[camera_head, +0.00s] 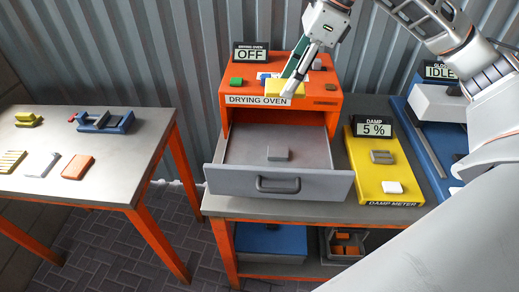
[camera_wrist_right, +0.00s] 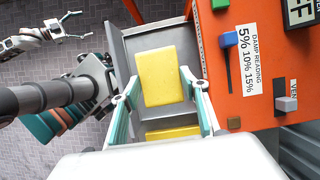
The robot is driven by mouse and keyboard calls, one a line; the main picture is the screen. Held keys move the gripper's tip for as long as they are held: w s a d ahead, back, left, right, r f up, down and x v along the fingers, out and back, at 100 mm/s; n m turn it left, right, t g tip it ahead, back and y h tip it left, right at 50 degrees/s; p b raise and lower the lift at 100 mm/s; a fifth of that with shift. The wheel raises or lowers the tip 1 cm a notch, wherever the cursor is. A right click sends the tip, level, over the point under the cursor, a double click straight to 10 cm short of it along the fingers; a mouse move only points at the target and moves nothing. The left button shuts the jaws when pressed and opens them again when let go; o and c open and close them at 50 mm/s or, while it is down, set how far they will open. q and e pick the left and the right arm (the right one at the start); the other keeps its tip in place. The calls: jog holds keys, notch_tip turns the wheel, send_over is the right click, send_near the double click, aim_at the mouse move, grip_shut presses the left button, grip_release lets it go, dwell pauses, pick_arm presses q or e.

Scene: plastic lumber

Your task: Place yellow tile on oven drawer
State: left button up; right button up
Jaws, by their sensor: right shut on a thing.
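The yellow tile (camera_wrist_right: 160,75) lies between the fingers of my right gripper (camera_wrist_right: 160,92) in the right wrist view. In the head view my right gripper (camera_head: 282,86) is in front of the oven's upper front, shut on the tile (camera_head: 273,88), which is partly hidden by a finger. My left gripper (camera_wrist_right: 78,25) shows only in the wrist view, open and empty, far from the drawer.
The oven's sign (camera_head: 251,54) says OFF. A table (camera_head: 100,185) at left holds a blue vise (camera_head: 104,121) and loose pieces.

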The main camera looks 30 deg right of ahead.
jog(key=shift+w+a, duration=0.1)
jog(key=shift+a+f, duration=0.1)
jog(key=shift+f, duration=0.1)
jog(key=b, duration=0.1)
send_over(277, 151)
jog(key=d, duration=0.1)
jog(key=f, duration=1.5)
jog(key=shift+s+d+f, duration=0.1)
jog(key=shift+s, duration=0.3)
pick_arm(q)
jog(key=shift+a+f, duration=0.35)
jog(key=shift+f, duration=0.15)
pick_arm(e)
jog(key=shift+f, duration=2.2)
jog(key=shift+f, duration=0.2)
jog(key=o, duration=1.1)
jog(key=shift+c, duration=0.2)
pick_arm(q)
jog(key=shift+f, duration=0.1)
pick_arm(e)
jog(key=shift+o, duration=0.2)
